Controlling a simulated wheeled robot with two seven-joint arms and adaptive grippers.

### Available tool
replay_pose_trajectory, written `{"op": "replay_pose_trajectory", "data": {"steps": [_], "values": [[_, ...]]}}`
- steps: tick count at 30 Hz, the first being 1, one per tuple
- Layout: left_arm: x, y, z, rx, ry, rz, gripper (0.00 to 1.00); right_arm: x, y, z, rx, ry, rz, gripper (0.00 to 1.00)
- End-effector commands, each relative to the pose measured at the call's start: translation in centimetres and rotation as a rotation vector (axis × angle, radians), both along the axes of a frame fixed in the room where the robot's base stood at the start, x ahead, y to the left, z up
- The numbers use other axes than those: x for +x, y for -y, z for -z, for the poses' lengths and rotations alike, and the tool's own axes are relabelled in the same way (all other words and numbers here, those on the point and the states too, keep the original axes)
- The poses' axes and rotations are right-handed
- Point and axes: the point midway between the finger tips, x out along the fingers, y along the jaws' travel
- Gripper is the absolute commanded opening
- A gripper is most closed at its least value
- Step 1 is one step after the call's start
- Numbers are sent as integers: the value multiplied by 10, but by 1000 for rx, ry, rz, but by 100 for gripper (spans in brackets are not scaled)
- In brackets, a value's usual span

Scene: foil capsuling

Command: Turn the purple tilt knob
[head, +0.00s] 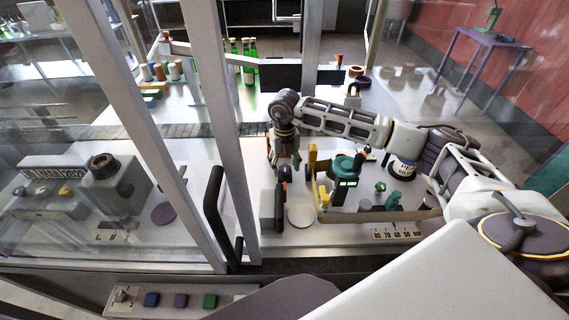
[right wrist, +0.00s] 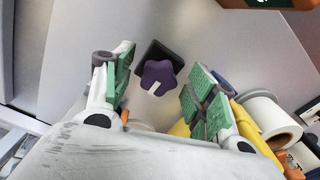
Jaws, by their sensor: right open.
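The purple tilt knob (right wrist: 160,75) shows in the right wrist view. It is lobed, has a white pointer mark, and sits on a dark square base (right wrist: 152,54). My right gripper (right wrist: 166,80) is open, with its green-padded fingers on either side of the knob, and no clear contact shows. In the head view my right gripper (head: 284,178) points down at the left part of the work surface. I cannot make out the knob there. My left gripper is not in view.
In the right wrist view a white roll (right wrist: 268,114) and yellow part (right wrist: 182,128) lie close to the right finger. In the head view a green device (head: 346,183) stands right of the gripper. A framed glass panel with a black handle (head: 213,205) stands to the left.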

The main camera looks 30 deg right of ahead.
Motion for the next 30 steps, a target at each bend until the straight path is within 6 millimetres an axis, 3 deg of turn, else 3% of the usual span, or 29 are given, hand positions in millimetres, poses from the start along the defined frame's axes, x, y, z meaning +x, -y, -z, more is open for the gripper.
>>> {"op": "replay_pose_trajectory", "data": {"steps": [5,16,30], "values": [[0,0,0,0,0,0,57,0,0,0,0,0,0,57],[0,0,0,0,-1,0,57,0,0,0,0,-1,0,11],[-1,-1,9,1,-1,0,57,0,0,1,0,0,-64,11]]}}
